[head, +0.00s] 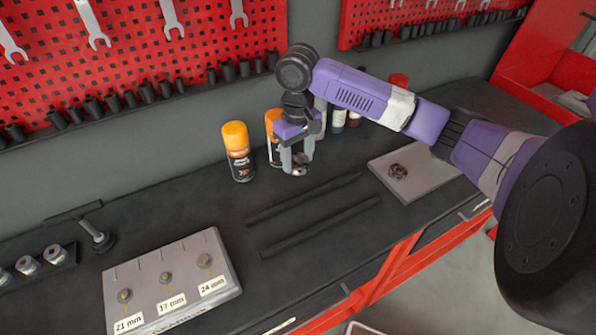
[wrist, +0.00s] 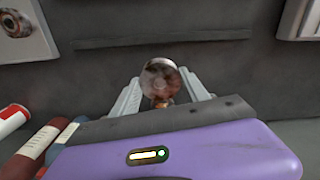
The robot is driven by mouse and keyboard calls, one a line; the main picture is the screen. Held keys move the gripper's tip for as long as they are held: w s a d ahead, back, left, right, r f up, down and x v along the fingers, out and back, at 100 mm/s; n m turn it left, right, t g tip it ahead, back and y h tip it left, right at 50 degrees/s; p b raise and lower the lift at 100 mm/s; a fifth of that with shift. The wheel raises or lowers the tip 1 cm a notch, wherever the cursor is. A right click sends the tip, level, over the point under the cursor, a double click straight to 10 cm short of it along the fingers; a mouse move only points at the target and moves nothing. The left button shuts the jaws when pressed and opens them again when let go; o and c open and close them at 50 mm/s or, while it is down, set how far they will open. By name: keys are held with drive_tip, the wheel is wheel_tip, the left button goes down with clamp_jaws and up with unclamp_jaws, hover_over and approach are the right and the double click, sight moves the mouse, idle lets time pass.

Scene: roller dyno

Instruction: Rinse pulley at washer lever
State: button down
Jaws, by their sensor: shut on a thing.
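My gripper (head: 294,160) is above the back of the dark bench in the head view. It is shut on a small round metal piece, apparently the pulley (head: 299,170). In the wrist view the pulley (wrist: 160,77) sits between the two grey fingers, its round face grey with brown, rusty-looking stains. It appears held clear of the bench top. A small metal lever on a round black base (head: 97,235) stands at the bench's left; I cannot tell whether it is the washer lever.
Orange-capped spray cans (head: 238,152) stand close left of and behind my gripper. A grey plate (head: 412,188) bearing a dark round part lies right. A labelled grey block with pegs (head: 190,250) is front left. Two low dark strips (head: 305,212) cross the middle bench.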

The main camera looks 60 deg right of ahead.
sight(299, 160)
wheel_tip(299, 160, up, 12)
drive_tip(key=shift+r, duration=0.2)
drive_tip(key=shift+s, duration=0.1)
idle(0.3)
